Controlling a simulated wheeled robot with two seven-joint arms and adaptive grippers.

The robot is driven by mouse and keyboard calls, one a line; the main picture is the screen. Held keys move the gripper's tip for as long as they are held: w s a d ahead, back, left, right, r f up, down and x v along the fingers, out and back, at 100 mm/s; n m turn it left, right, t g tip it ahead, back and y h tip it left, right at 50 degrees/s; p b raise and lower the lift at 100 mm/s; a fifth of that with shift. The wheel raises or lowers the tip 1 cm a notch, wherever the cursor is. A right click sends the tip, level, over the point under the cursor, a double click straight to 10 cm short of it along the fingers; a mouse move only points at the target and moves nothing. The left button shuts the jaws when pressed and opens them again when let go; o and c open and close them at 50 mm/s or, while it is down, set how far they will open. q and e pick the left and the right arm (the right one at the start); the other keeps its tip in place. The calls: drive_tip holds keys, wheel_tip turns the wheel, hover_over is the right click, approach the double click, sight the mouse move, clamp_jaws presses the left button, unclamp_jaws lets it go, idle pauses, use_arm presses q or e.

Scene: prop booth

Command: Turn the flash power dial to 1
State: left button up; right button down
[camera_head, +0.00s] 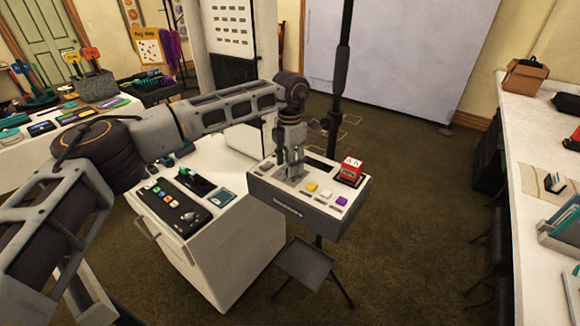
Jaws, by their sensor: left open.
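A grey control box (278,207) stands on a dark stand, with a light top panel. No flash power dial can be made out; the fingers cover that part of the panel. I cannot tell whether they touch anything. My right gripper is out of view.
A white cabinet (240,262) with a black button panel (176,205) and a side handle stands left of the box. A black pole (337,105) rises behind it. A small grey tray (305,262) hangs below. A white counter (532,220) runs along the right; carpet between is clear.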

use_arm(q)
wheel_tip(320, 180, up, 10)
idle(0.6)
drive_tip(key=shift+s, duration=0.1)
